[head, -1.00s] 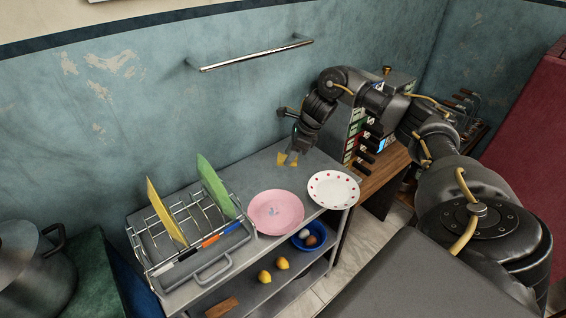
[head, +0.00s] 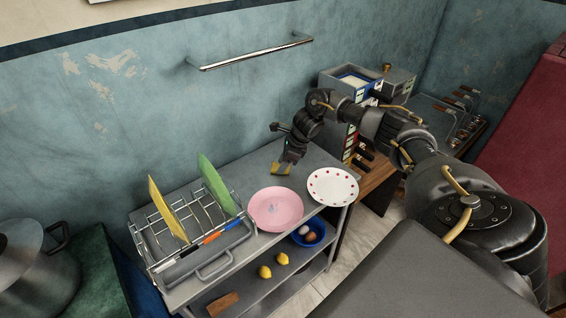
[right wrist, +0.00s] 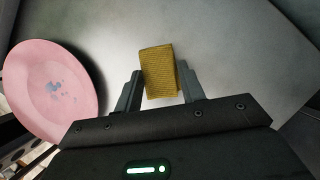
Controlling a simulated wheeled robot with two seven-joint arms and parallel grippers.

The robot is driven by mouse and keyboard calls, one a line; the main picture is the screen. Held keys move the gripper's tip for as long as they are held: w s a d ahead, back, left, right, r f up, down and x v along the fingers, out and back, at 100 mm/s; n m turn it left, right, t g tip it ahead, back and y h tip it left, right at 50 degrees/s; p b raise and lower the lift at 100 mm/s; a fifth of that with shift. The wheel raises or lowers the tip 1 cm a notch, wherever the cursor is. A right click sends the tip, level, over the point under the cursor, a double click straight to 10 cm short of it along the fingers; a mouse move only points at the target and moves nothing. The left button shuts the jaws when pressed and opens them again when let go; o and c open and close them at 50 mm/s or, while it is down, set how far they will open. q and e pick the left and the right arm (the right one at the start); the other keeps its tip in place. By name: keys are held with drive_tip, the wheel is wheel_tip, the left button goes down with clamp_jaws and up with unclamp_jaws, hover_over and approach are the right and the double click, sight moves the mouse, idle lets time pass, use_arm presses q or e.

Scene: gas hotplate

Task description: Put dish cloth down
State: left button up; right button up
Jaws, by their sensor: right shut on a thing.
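The dish cloth (right wrist: 158,70) is a small folded yellow-brown piece. My right gripper (right wrist: 162,88) is shut on it, with a finger on each side in the right wrist view. In the head view the right gripper (head: 284,168) is low over the grey shelf top, behind the pink plate, and the cloth (head: 280,169) shows at its fingertips. I cannot tell whether the cloth touches the shelf top (head: 262,160). My left gripper is not in view.
A pink plate (head: 275,209) and a red-dotted white plate (head: 333,187) lie near the gripper. A dish rack (head: 190,235) with yellow and green plates stands at left. A wall rail (head: 255,53) hangs above. Shelf top behind the pink plate is clear.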

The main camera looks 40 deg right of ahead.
drive_tip(key=shift+f, duration=0.15)
drive_tip(key=o, duration=0.9)
drive_tip(key=shift+r, duration=0.35)
drive_tip(key=b+v, duration=0.1)
drive_tip(key=v, duration=1)
drive_tip(key=shift+s+d+r, duration=0.1)
drive_tip(key=shift+r, duration=0.25)
